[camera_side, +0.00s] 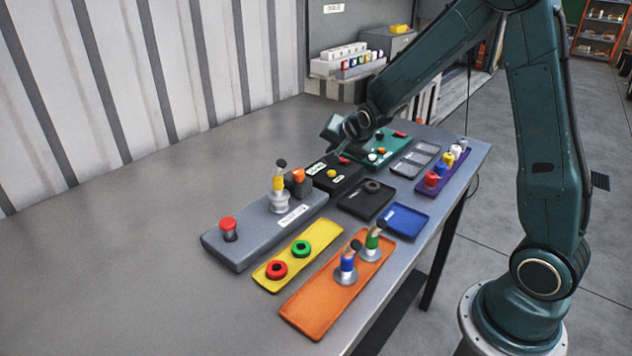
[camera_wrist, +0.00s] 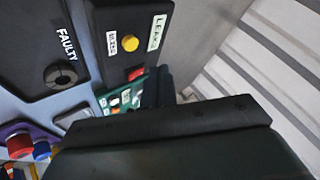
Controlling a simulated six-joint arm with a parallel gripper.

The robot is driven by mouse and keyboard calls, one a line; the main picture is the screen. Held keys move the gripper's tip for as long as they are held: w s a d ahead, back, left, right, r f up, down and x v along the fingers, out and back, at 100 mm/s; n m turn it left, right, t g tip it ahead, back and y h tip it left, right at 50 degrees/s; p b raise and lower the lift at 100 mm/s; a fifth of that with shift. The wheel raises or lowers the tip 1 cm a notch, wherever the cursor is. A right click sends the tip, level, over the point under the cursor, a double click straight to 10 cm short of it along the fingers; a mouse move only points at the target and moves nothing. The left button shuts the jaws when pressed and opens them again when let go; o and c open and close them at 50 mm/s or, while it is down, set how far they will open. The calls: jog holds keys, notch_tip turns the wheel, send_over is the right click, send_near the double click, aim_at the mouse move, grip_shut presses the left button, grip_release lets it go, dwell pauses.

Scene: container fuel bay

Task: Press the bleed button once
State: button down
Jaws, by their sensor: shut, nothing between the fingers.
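A yellow button (camera_side: 331,173) sits on a black box (camera_side: 346,184) near the middle of the bench. In the wrist view the yellow button (camera_wrist: 129,43) stands beside a small white label that seems to read BLEED. A red switch (camera_wrist: 136,73) and a label reading LEAKS (camera_wrist: 157,32) are on the same box. My gripper (camera_side: 344,147) is shut and empty, above and behind the box in the side view, apart from the button. The dark gripper body fills the lower wrist view; its fingertips are hard to make out there.
A grey panel (camera_side: 222,250) with a red button lies left of the box. A black tray labelled FAULTY (camera_wrist: 40,75) and a teal panel (camera_side: 362,160) are close by. Yellow (camera_side: 318,240) and orange (camera_side: 312,312) trays lie in front. The bench's left side is clear.

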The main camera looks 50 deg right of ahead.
jog(key=shift+f, duration=1.55)
jog(key=shift+f, duration=0.8)
dwell(1.9)
jog(key=shift+r, duration=0.1)
dwell(0.3)
jog(key=shift+r, duration=0.75)
jog(key=shift+r, duration=2.5)
